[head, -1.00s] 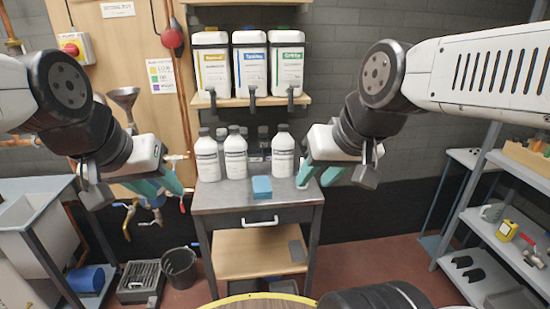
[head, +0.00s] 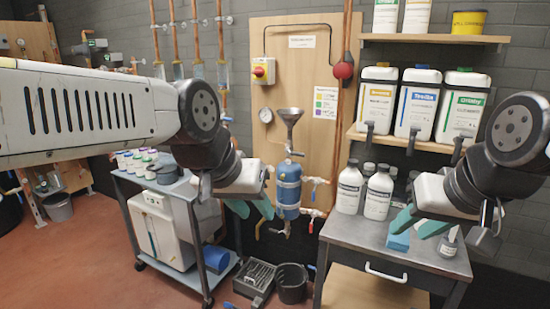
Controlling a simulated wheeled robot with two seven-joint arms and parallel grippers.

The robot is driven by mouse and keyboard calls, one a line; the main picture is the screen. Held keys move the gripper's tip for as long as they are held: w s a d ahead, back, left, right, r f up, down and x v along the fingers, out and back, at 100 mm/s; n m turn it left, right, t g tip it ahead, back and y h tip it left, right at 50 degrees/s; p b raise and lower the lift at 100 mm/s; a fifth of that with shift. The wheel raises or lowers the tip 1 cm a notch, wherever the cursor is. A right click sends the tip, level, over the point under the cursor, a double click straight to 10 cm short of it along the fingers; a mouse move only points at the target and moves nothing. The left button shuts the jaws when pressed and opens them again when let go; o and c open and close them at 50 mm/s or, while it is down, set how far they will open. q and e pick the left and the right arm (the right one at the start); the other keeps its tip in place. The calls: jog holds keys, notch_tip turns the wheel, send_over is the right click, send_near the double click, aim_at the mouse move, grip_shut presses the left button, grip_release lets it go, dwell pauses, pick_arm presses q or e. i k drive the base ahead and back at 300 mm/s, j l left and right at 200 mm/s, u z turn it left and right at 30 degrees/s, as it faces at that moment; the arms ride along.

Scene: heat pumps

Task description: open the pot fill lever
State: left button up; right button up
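The blue dosing pot (head: 288,188) is mounted on the wooden panel in the middle of the head view. A grey funnel (head: 290,116) stands above it. A small valve with a lever (head: 294,153) sits between funnel and pot; it is too small to tell its position. My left gripper (head: 256,212), with teal fingers, is open and empty, in front and left of the pot, apart from the valve.
The grey worktable (head: 345,232) carries white bottles (head: 378,193). A black bucket (head: 291,283) stands on the floor below the pot. A blue cart (head: 130,190) stands left.

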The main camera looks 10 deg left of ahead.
aim_at(286, 150)
jog(key=u, duration=0.3)
jog(key=i+j, duration=0.8)
jog(key=i+l+z, duration=0.05)
